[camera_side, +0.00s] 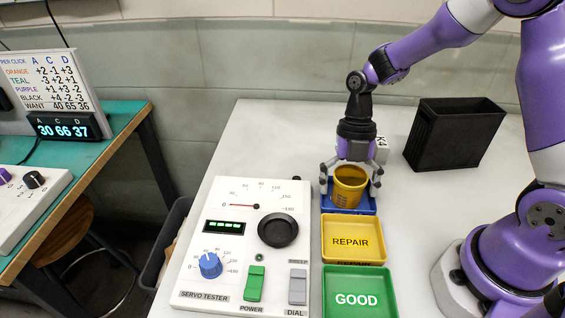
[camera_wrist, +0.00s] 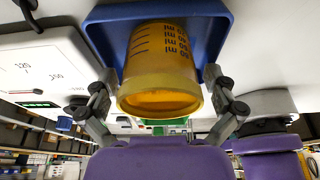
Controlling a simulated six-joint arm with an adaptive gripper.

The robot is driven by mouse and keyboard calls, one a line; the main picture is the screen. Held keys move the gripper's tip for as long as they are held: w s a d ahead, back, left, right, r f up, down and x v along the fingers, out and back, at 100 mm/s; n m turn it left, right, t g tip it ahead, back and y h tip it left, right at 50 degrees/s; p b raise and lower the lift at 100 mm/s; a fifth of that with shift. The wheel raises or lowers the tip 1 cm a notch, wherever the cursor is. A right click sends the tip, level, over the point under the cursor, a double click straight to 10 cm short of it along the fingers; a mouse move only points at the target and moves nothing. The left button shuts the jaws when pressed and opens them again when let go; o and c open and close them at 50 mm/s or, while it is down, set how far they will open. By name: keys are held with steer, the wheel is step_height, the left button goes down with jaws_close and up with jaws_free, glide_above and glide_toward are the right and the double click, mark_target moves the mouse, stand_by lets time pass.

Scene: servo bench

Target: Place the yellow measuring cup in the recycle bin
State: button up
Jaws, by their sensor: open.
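The yellow measuring cup (camera_side: 349,190) stands about upright in or just over the blue tray (camera_side: 364,210), its open top facing up. In the wrist view, the cup (camera_wrist: 158,72) shows dark volume marks, and the blue tray (camera_wrist: 222,24) lies behind it. My gripper (camera_side: 351,178) points down over the cup, with one finger on each side. In the wrist view, my gripper (camera_wrist: 165,108) is open, with gaps between its fingers and the cup wall. Whether the cup's base touches the tray floor is hidden. No recycle label is readable.
A black open-topped bin (camera_side: 452,136) stands at the back right. A yellow REPAIR tray (camera_side: 352,224) and a green GOOD tray (camera_side: 358,274) lie in front of the blue one. The servo tester (camera_side: 222,262) is to the left. White table is clear at the back left.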

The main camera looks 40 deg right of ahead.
mark_target(348, 171)
steer(key=v, duration=1.2)
steer(key=s+r+m+t+h, duration=0.1)
steer(key=s+m+t, duration=0.3)
steer(key=m, duration=0.9)
steer(key=s+a+r+m+t+h, duration=0.1)
steer(key=s+r+m+t, duration=0.2)
steer(key=m, duration=1.1)
steer(key=shift+s+a+r+t, duration=0.2)
steer(key=shift+s+t, duration=0.3)
steer(key=shift+s, duration=0.3)
